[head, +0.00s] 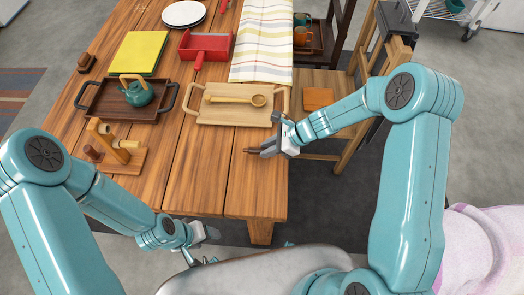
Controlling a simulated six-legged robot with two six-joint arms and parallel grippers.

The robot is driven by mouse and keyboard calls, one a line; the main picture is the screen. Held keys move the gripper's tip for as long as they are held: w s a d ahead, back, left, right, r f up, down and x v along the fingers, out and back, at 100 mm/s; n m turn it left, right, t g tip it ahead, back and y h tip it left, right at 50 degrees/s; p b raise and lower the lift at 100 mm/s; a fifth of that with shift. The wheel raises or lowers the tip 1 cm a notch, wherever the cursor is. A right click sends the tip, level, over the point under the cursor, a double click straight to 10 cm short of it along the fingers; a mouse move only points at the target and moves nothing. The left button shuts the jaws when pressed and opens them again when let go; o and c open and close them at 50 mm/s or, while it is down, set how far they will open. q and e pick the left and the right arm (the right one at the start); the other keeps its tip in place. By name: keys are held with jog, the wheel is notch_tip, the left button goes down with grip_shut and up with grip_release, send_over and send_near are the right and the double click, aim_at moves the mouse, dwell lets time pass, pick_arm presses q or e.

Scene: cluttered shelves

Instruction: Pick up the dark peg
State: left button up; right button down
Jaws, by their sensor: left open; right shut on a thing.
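My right gripper (267,150) is over the front right part of the wooden table, jaws pointing left. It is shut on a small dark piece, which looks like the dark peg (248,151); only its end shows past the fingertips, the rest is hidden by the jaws. I cannot tell whether it touches the tabletop. My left gripper (207,252) is open and empty, low in front of the table's near edge. A wooden stand (116,163) at the table's left carries a brown cylinder (92,152) and pale wooden pieces (126,144).
A light tray (235,118) with a wooden spoon (236,100) lies just behind my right gripper. A dark tray (103,112) holds a teal teapot (137,93). The front middle tabletop is clear. A chair (343,150) stands right.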

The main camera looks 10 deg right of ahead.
jog(key=shift+r+p, duration=1.5)
jog(key=shift+r, duration=0.75)
